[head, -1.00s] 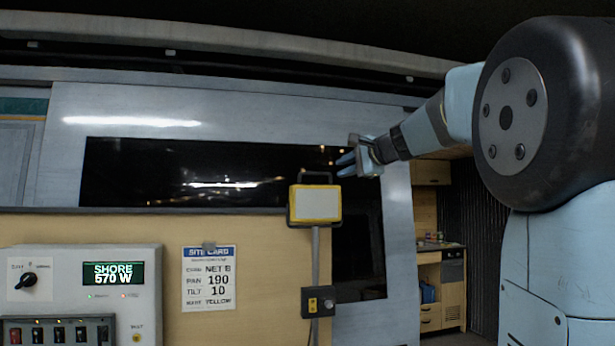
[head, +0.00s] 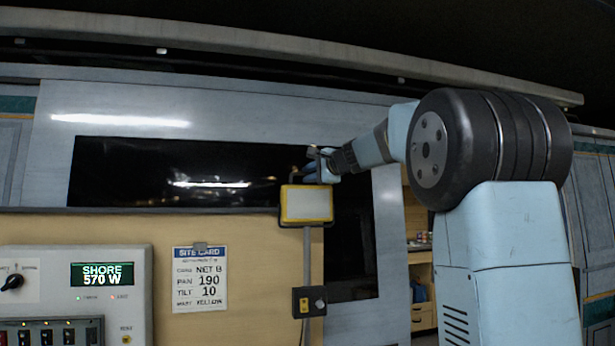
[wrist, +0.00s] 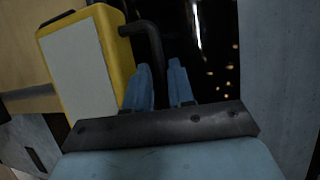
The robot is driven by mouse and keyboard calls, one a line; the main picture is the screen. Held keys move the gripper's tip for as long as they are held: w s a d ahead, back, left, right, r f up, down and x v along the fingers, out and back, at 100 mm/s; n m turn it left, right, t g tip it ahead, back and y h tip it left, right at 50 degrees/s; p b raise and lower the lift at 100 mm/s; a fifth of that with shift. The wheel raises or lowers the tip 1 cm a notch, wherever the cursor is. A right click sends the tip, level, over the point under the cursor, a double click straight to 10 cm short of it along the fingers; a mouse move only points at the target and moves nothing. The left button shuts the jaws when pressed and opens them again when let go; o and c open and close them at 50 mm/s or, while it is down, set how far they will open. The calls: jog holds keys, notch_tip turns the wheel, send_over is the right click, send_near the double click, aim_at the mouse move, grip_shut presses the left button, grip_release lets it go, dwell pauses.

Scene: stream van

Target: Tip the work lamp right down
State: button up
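The work lamp (head: 306,204) has a yellow frame and a pale, flat face, and stands upright on a grey pole. A dark bar handle (wrist: 153,42) rises from its top. My gripper (head: 320,167) is at the lamp's upper right, by the handle. In the wrist view my gripper (wrist: 160,75) has its two blue fingers a little apart. The handle's bar runs down between or just behind them, with a narrow dark gap beside it. I cannot tell whether either finger touches the bar.
A switch box (head: 309,301) is on the lamp's pole. A site card (head: 199,279) reading pan 190, tilt 10 hangs on the wooden panel (head: 250,260). A power console (head: 75,290) is at lower left. A dark window (head: 130,180) lies behind the lamp.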

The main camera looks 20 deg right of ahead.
jog(key=shift+w+a+f, duration=0.1)
jog(key=shift+w+a, duration=0.15)
jog(key=shift+w, duration=0.4)
grip_shut()
jog(key=shift+f, duration=0.1)
